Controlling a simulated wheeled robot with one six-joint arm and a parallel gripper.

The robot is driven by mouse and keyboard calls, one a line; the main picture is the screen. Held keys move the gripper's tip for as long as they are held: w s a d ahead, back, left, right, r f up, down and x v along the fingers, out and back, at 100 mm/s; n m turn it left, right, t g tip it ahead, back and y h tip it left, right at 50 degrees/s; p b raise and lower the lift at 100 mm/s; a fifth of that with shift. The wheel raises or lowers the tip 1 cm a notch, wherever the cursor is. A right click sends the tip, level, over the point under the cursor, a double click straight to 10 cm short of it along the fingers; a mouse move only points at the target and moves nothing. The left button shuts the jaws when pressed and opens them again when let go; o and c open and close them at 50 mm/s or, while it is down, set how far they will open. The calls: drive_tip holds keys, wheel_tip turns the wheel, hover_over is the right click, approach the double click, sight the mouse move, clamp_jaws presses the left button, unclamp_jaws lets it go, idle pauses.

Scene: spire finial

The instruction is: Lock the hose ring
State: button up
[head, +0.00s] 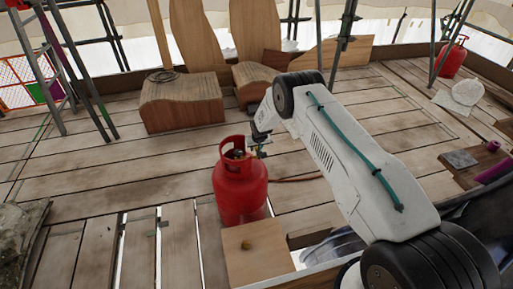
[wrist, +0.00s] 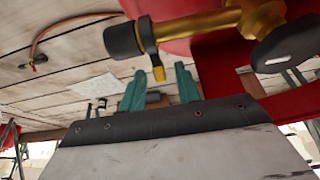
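A red gas cylinder (head: 240,195) stands on the plank floor in the head view. In the wrist view its brass valve (wrist: 205,25) carries a black cylindrical end with a dark collar, which I take as the hose ring (wrist: 127,40). A black handle (wrist: 283,45) sits at the valve's right. My gripper (wrist: 160,75) has two teal fingers apart, with the tab between their tips in the picture; contact is not clear. In the head view my gripper, small and partly hidden, is beside the cylinder's top.
A wooden board (head: 255,250) is just in front of the cylinder. Curved wooden pieces (head: 183,100) stand behind it. A second red cylinder (head: 452,60) is at back right. Planks left of the cylinder are clear.

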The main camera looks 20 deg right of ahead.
drive_tip(key=shift+w+f, duration=0.1)
drive_tip(key=shift+f, duration=0.05)
drive_tip(key=shift+c, duration=0.3)
clamp_jaws()
drive_tip(key=shift+w+f+g, duration=0.2)
drive_tip(key=shift+f+g, duration=0.05)
drive_tip(key=shift+g, duration=0.45)
drive_tip(key=shift+w+f+g, duration=0.2)
drive_tip(key=shift+f+g, duration=0.05)
drive_tip(key=shift+g, duration=0.45)
drive_tip(key=shift+o, duration=0.3)
unclamp_jaws()
drive_tip(key=shift+r, duration=0.1)
drive_tip(key=r, duration=0.5)
drive_tip(key=s+r, duration=0.1)
drive_tip(key=r, duration=0.1)
drive_tip(key=shift+s+r, duration=0.1)
drive_tip(key=shift+r, duration=0.2)
